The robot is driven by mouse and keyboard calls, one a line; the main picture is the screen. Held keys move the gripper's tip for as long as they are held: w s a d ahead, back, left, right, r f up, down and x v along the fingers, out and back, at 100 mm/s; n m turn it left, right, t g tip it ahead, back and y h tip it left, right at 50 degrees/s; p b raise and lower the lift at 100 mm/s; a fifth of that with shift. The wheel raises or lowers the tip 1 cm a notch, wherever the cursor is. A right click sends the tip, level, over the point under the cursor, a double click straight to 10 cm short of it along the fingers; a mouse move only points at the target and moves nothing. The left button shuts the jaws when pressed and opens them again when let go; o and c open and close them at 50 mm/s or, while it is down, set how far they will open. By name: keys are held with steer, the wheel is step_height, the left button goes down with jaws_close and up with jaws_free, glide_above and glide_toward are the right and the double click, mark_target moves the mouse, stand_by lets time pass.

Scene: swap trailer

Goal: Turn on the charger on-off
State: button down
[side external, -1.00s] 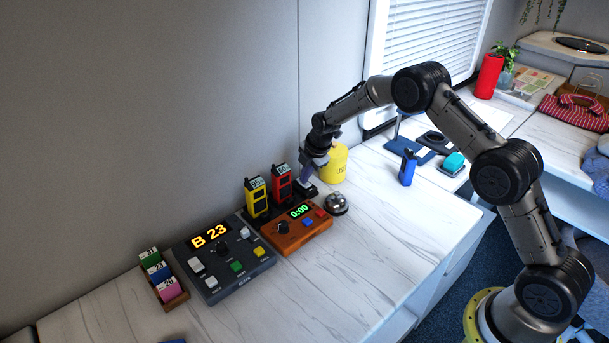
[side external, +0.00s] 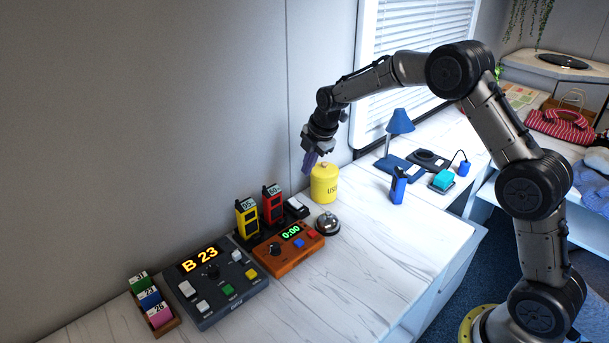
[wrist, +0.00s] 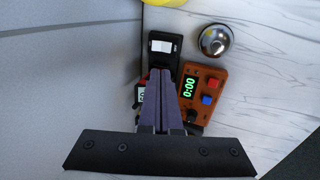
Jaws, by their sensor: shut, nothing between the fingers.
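The charger (side external: 285,216) is a black base against the wall, holding a yellow handset (side external: 247,219) and a red handset (side external: 273,206). Its on-off switch (side external: 295,203) is a white rocker at the right end. The switch also shows uncovered in the wrist view (wrist: 161,46), just beyond my fingertips; I cannot tell which way it is tipped. My gripper (side external: 308,168) is shut and empty, raised above the charger's switch end and apart from it. In the wrist view, my purple fingers (wrist: 160,73) partly hide the charger and handsets.
A yellow canister (side external: 324,185) and a silver bell (side external: 327,224) stand close to the switch. An orange timer box (side external: 285,252) and a grey B 23 console (side external: 215,290) sit in front and left. The counter's front right is clear.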

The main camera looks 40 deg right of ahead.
mark_target(291, 198)
steer(key=shift+s+r, duration=0.1)
steer(key=shift+r, duration=0.1)
steer(key=shift+w+r, duration=0.2)
steer(key=shift+w, duration=0.5)
steer(key=x, duration=1.4)
